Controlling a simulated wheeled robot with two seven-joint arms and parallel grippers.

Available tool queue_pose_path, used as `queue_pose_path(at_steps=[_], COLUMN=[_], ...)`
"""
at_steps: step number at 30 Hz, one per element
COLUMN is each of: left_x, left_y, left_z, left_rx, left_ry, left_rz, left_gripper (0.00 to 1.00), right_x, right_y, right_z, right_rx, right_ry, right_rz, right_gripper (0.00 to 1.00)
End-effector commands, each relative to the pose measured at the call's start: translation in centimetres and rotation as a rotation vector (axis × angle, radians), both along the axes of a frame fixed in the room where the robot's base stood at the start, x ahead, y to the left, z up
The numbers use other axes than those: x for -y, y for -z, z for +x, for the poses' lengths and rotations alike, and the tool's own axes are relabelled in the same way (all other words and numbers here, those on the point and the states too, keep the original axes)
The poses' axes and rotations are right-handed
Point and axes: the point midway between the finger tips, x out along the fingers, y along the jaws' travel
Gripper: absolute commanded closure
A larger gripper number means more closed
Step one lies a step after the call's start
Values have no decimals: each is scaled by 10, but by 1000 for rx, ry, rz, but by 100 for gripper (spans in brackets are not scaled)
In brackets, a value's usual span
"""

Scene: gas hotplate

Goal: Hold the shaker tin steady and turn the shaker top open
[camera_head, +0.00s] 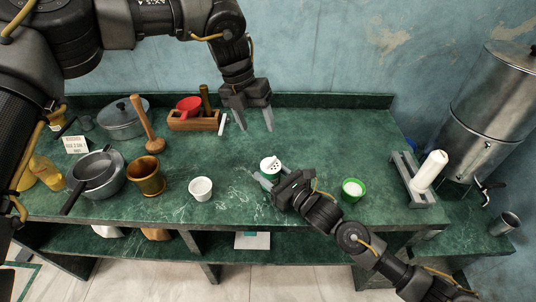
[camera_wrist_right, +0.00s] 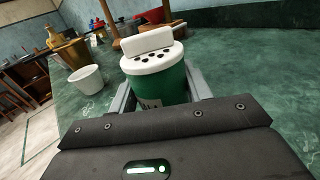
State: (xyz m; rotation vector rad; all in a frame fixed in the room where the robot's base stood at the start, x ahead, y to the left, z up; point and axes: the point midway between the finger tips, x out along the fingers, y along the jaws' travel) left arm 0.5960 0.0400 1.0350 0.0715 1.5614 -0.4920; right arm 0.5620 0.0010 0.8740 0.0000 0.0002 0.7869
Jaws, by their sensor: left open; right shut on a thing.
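The shaker tin (camera_head: 270,173) stands on the green marble counter; in the right wrist view its green body (camera_wrist_right: 163,88) is upright. Its white shaker top (camera_head: 270,163) has dark holes showing. In the right wrist view a white flap (camera_wrist_right: 147,40) stands raised on the shaker top (camera_wrist_right: 150,63), behind the holes. My right gripper (camera_head: 266,181) is shut on the tin's body, one finger on each side. My left gripper (camera_head: 255,119) is open and empty, pointing down above the counter, behind the tin and apart from it.
A white cup (camera_head: 201,189) stands left of the tin, and a green cup with white contents (camera_head: 353,188) stands right. A wooden box (camera_head: 193,124) with a red ladle is behind left. A grey rack with a white roll (camera_head: 430,171) is at right. Counter around the tin is clear.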

Motion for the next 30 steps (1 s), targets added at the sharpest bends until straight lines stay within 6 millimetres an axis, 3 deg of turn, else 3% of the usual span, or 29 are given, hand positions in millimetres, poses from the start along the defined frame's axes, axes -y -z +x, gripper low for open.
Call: queue_pose_path(at_steps=[6,12,19,26,30], left_x=[-4,-8,-6,-6,-2], left_y=[-11,-20,-22,-20,-8], left_z=[5,3,-3,-3,-6], left_rx=[-237,-412,-505,-514,-516], left_ry=[-600,-1012,-1220,-1252,-1249], left_rz=[42,88,129,135,136], left_gripper=[38,38,38,38,38], right_x=[0,0,0,0,0], right_y=[0,0,0,0,0], right_z=[0,0,0,0,0], right_rx=[0,0,0,0,0], right_ry=[-1,0,-1,-1,-1], right_rz=[0,0,0,0,0], right_gripper=[77,77,77,77,77])
